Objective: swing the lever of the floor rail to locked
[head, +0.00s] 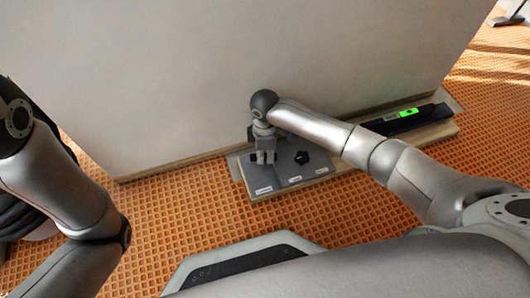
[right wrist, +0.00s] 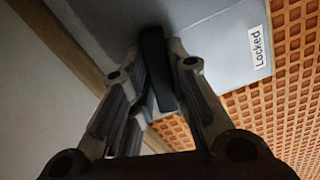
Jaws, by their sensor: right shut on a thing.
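The floor rail's grey plate (head: 290,176) lies at the foot of the pale wall in the head view, with white labels along its front edge. A label reading "Locked" (right wrist: 258,47) shows on the plate in the right wrist view. My right gripper (head: 265,158) is over the left part of the plate, pointing down. In the right wrist view its fingers stand on both sides of a black lever (right wrist: 156,66) and are shut on it.
A pale upright panel (head: 230,70) rises right behind the plate. A dark bar with a lit green display (head: 407,114) lies on the wooden strip to the right. A black knob (head: 302,158) sits on the plate. The orange grid floor (head: 185,210) in front is clear.

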